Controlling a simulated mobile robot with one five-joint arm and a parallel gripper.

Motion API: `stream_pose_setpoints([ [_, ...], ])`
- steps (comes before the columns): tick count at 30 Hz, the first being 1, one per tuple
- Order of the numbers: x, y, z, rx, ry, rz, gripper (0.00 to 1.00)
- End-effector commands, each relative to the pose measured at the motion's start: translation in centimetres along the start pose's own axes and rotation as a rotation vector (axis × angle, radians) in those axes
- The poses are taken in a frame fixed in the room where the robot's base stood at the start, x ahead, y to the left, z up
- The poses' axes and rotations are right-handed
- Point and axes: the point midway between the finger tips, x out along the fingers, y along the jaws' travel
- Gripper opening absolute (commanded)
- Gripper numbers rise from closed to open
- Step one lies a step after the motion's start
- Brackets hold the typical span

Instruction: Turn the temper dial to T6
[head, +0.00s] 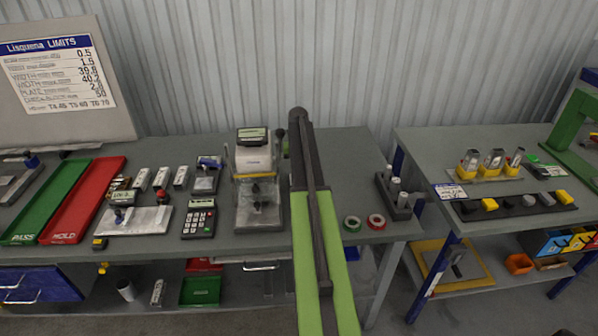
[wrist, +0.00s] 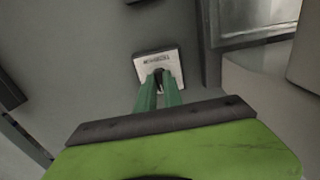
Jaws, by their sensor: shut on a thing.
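The temper dial shows in the wrist view as a small pale plate (wrist: 152,61) with a line of dark print, too small to read. A dark round knob (wrist: 159,76) sits at the plate's lower edge. My gripper (wrist: 160,78) has its two green fingers shut on this knob, one on each side. The fingers cover part of the knob, and no pointer or T mark can be made out. In the head view my arm covers the place right of the beige tester (head: 254,158), and neither the dial nor my fingertips show there.
Left of my arm stand the tester, a calculator (head: 199,220), a green PASS tray (head: 48,205) and a red HOLD tray (head: 88,202). To the right lie a green tape ring (head: 352,223), a red one (head: 376,221) and a dark rack (head: 397,197). A gap separates the two tables.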

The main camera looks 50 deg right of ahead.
Motion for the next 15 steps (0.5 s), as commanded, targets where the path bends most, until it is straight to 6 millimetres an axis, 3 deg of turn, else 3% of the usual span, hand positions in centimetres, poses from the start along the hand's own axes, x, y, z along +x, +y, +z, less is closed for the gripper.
stream_pose_setpoints([
  [8,0.00,0.18,-0.05,0.034,0.002,0.002,0.00],
  [15,0.01,0.18,-0.01,0.168,0.001,0.002,0.00],
])
